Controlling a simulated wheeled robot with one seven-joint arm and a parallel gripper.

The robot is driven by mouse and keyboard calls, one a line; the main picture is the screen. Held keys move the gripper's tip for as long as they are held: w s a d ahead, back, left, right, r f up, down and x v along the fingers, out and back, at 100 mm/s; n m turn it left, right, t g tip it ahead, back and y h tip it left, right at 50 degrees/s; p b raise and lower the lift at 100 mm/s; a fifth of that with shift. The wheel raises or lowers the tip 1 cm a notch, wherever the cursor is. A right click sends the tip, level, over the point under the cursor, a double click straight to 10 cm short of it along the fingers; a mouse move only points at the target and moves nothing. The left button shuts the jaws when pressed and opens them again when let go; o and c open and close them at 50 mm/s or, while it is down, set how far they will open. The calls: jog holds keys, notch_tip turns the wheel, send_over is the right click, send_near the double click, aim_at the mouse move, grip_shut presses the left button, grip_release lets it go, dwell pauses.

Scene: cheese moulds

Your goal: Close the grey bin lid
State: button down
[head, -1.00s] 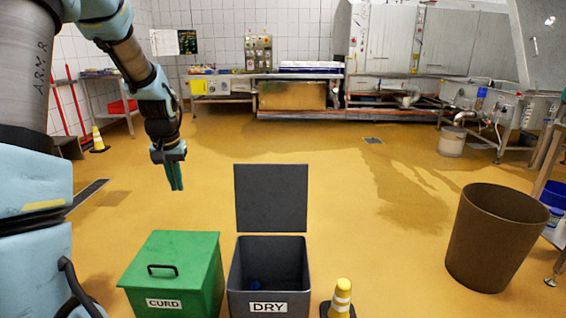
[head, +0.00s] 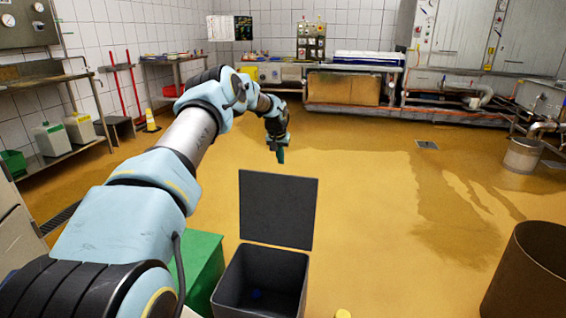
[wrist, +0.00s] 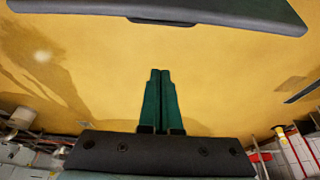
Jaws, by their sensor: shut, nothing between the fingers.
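The grey bin (head: 284,272) stands on the yellow floor in the lower middle of the head view, its mouth uncovered. Its flat dark grey lid (head: 278,208) stands upright at the bin's far edge, so the bin is open. In the wrist view, the green fingers (wrist: 160,72) are together and empty. A dark edge, apparently the lid's (wrist: 215,14), crosses the top of that view, clear of the fingertips.
A green bin (head: 203,262) stands left of the grey bin, partly hidden by my arm. The floor beyond the lid is clear.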

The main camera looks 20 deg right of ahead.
aim_at(280, 177)
jog(key=x, duration=0.8)
jog(key=shift+s+a+f+p, duration=0.1)
jog(key=shift+s+a+p, duration=0.45)
jog(key=shift+s, duration=0.3)
jog(key=shift+s+a+p, duration=0.5)
jog(key=shift+s+p, duration=0.05)
jog(key=shift+s, duration=0.35)
